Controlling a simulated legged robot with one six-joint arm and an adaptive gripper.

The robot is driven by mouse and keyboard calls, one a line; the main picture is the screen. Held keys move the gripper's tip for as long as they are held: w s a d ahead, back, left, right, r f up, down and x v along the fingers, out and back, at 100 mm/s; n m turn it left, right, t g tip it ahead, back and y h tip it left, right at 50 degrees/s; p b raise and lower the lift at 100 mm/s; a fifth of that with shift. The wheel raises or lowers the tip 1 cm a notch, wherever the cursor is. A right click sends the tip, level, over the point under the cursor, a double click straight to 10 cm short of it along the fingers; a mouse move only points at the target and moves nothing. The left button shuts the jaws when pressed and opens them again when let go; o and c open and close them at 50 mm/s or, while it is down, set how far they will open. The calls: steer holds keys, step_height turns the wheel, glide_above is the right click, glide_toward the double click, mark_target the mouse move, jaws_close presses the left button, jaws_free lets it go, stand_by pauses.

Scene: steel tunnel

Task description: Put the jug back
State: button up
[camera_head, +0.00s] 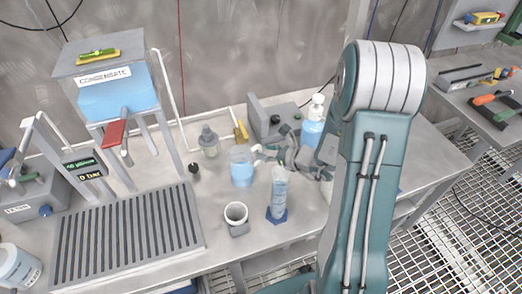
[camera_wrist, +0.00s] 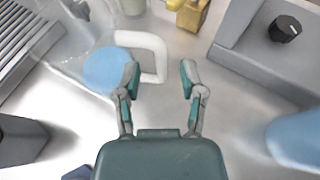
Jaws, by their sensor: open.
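The jug (camera_head: 241,168), clear with blue liquid inside, stands upright on the steel bench in the head view. In the wrist view the jug (camera_wrist: 106,71) is at upper left. Its white loop handle (camera_wrist: 154,50) points right, and its outer bar lies ahead of the gap between my fingers. My gripper (camera_wrist: 160,72) is open with nothing held.
A bottle (camera_head: 209,143), yellow block (camera_head: 241,132) and knobbed box (camera_head: 272,116) are behind. A blue-filled pump bottle (camera_head: 312,125) is right. The condensate tank (camera_head: 118,98) stands left above a slotted grate (camera_head: 128,235).

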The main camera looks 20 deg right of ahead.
steer(key=v, duration=0.9)
steer(key=shift+s, duration=0.15)
